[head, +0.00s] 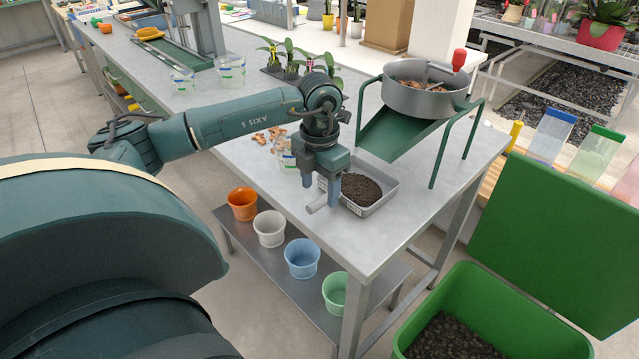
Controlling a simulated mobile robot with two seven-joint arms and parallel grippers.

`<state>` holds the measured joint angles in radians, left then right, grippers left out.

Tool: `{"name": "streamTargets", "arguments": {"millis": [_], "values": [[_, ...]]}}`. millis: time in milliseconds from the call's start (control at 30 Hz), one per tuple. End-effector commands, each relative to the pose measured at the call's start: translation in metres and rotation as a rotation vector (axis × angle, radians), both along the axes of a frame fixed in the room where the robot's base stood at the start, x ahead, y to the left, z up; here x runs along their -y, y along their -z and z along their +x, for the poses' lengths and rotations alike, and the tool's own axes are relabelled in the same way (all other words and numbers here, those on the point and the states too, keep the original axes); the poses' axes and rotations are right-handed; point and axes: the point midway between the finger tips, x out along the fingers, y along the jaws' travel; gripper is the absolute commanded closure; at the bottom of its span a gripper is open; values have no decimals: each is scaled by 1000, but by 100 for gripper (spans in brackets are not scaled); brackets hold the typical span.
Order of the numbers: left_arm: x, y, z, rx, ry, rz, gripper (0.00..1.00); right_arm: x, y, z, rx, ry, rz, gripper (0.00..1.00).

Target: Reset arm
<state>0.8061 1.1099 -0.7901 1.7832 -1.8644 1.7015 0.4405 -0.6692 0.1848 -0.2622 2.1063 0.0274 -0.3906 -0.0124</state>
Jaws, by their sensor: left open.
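My left arm reaches in from the left over the grey metal table (415,212). My left gripper (321,193) points down at the front left part of the table, with its two fingers apart. It is beside a grey tray (385,200) of dark soil, at the tray's left end. One finger overlaps the tray's edge in the picture; I cannot tell whether they touch. A grey cylindrical handle (318,205) shows by the fingers, and nothing is clearly held. My right gripper is not in view.
A metal sieve pan (412,100) stands on a green frame with a chute behind the tray. Seedlings (290,62) and clear cups (231,75) stand farther back. Coloured pots (301,257) sit on the lower shelf. A green bin (480,300) with an open lid stands at right.

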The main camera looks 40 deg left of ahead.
Motion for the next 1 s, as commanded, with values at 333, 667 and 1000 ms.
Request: {"name": "streamTargets", "arguments": {"millis": [333,667,1000], "values": [[0,20,0,-1,0,0,42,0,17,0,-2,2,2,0],[0,37,0,-1,0,1,42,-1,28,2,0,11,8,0],[0,46,0,-1,0,0,42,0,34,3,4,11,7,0]]}}
